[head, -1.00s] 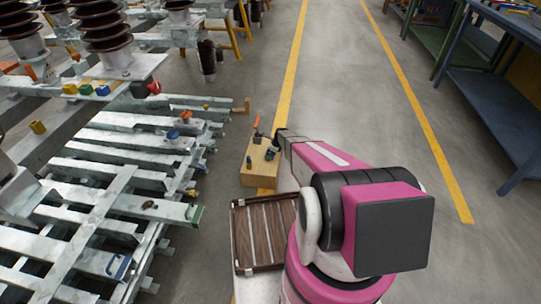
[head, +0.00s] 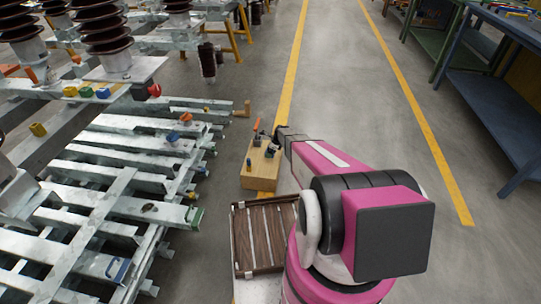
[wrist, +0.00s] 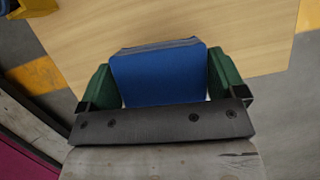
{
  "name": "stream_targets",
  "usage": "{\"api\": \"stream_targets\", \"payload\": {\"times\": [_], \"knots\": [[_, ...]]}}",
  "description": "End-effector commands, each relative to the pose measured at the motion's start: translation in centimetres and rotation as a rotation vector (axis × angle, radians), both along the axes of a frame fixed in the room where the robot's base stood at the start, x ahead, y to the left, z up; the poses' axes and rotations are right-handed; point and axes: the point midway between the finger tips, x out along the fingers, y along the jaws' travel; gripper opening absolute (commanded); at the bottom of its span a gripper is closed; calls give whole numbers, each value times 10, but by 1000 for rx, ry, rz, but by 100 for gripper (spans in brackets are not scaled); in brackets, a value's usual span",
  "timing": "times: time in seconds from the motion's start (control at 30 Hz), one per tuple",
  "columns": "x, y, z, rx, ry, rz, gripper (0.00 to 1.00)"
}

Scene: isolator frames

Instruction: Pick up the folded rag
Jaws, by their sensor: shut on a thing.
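The folded rag (wrist: 160,75) is a blue, flat-topped piece in the middle of the wrist view, with a greyish band along its far edge. My gripper (wrist: 162,82) has its green fingers on both sides of the rag and is shut on it. The light wooden top (wrist: 250,40) of a box lies below. In the head view my gripper (head: 271,147) is over the right part of that wooden box (head: 257,177). I cannot tell how far the rag is from the wood.
An orange-handled tool (head: 256,126) and a small dark object (head: 249,163) are on the box. A dark slatted wooden tray (head: 262,237) is nearer. Grey metal frames (head: 120,175) crowd the left.

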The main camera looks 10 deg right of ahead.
Motion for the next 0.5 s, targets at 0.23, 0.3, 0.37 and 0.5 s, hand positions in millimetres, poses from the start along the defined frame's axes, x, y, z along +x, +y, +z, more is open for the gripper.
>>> {"api": "stream_targets", "payload": {"times": [0.23,0.3,0.37,0.5], "knots": [[-44,32,35,0,0,2,67],[-55,42,44,0,0,2,67],[-63,49,51,0,0,1,67],[-78,62,62,0,0,1,67]]}}
